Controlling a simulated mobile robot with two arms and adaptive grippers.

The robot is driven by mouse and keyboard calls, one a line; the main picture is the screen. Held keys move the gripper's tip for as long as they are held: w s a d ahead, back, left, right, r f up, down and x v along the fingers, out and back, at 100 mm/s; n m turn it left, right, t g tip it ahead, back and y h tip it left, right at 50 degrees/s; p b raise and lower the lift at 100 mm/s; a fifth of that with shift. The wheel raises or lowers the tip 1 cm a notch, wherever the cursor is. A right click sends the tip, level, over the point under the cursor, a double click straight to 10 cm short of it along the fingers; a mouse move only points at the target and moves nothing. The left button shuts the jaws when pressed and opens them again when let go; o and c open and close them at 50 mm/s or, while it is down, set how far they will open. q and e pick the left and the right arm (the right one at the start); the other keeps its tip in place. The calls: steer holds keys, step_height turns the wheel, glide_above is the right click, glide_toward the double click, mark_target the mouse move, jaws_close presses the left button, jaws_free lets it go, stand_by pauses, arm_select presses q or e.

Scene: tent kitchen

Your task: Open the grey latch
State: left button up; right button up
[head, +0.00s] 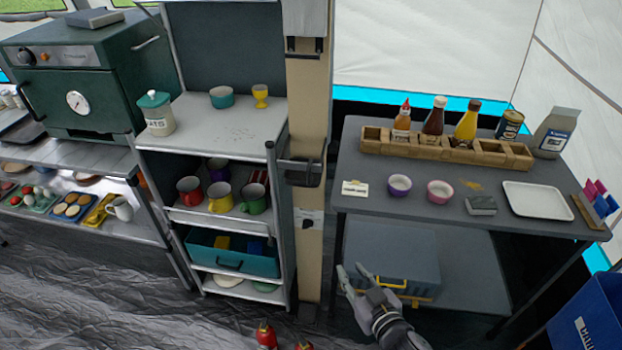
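A grey box (395,248) sits on the lower shelf of the right table. Its front has a yellow-edged part (392,284), partly hidden by my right gripper. I cannot make out a separate grey latch; it may be too small or hidden behind the gripper. My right gripper (354,272) is at the box's front left corner, low in the picture. Its two fingers are spread, pointing up and away, with nothing seen between them. I cannot tell whether a finger touches the box. My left gripper is out of view.
The table (450,205) above the box holds a wooden bottle rack (445,150), small bowls and a white tray (538,200). A post (306,230) stands left of the box. A blue bin (590,315) stands right.

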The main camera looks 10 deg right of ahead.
step_height(320, 180, up, 16)
steer(key=s+a+t+y, duration=0.1)
steer(key=a+t+y, duration=0.1)
steer(key=a+t, duration=0.1)
steer(key=p, duration=0.3)
glide_toward(311, 180)
steer(key=w+a, duration=0.1)
steer(key=w, duration=0.1)
steer(key=w+a+r, duration=0.1)
steer(key=w, duration=0.1)
steer(key=w+a+r, duration=0.1)
steer(key=w, duration=0.2)
steer(key=shift+w, duration=0.15)
steer(key=shift+c, duration=0.2)
jaws_close()
